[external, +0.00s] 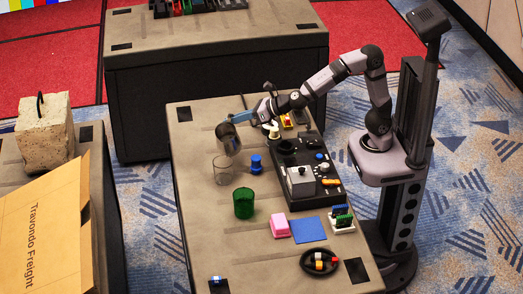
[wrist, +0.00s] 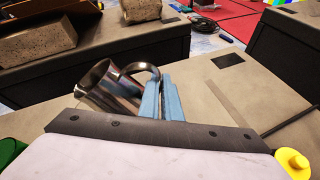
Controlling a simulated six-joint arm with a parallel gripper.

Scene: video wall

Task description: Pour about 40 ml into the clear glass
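A metal jug (external: 229,140) is held above the table, and in the wrist view the jug (wrist: 112,92) leans with its mouth toward the upper left. My gripper (external: 241,116) has blue fingers (wrist: 161,98), which lie close together at the jug's handle and appear shut on it. The clear glass (external: 223,171) stands upright on the table, just below the jug in the external view. I cannot make out any liquid in the glass or a stream from the jug. The glass does not show in the wrist view.
A green cup (external: 243,203) and a blue piece (external: 256,164) stand near the glass. A black station (external: 326,193) lies along the right side. A pink block (external: 279,225), a blue mat (external: 308,229) and a round black tray (external: 304,264) are nearer the front.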

